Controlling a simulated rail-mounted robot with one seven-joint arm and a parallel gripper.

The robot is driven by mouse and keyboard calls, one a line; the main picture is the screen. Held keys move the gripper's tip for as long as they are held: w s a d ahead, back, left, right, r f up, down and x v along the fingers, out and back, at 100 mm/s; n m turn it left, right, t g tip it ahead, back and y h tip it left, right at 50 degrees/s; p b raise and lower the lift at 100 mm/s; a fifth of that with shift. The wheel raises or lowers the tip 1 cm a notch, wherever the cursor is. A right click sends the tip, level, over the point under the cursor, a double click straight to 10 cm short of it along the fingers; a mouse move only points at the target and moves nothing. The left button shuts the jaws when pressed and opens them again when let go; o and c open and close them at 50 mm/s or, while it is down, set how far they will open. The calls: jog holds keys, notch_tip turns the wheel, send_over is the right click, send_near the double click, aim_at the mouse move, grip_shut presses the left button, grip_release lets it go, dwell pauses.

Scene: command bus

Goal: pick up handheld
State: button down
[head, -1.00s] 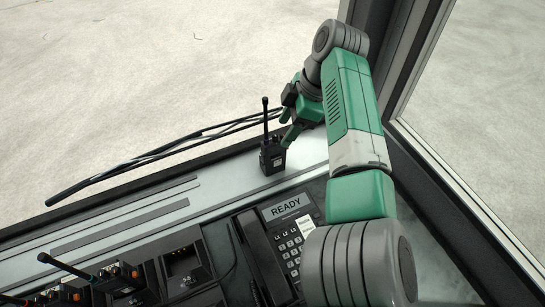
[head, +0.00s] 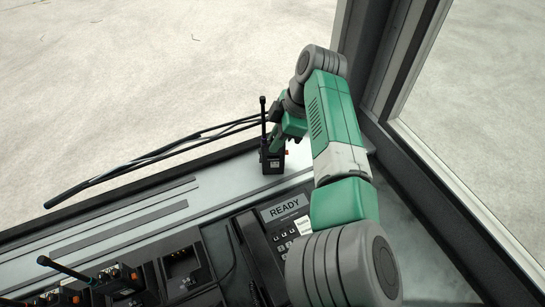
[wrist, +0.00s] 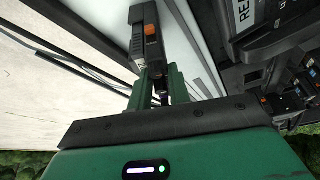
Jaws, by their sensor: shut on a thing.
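The handheld (head: 270,155) is a black radio with an upright antenna and an orange mark on top. It stands on the pale ledge (head: 225,180) below the windscreen, and I cannot see any gap under it. My gripper (head: 280,137) reaches it from the upper right and is shut on its upper part near the antenna. In the wrist view the handheld (wrist: 149,42) lies beyond the two green fingers of my gripper (wrist: 159,78). The exact contact is partly hidden by the fingers.
A phone console (head: 262,262) with a READY sign (head: 285,207) lies in front of the ledge. More radios (head: 118,278) sit in chargers at lower left, beside an empty charger (head: 183,268). A window pillar (head: 380,60) rises close to my arm's right.

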notch_tip(320, 180, up, 10)
jog(key=shift+r, duration=0.1)
dwell(0.4)
dwell(1.0)
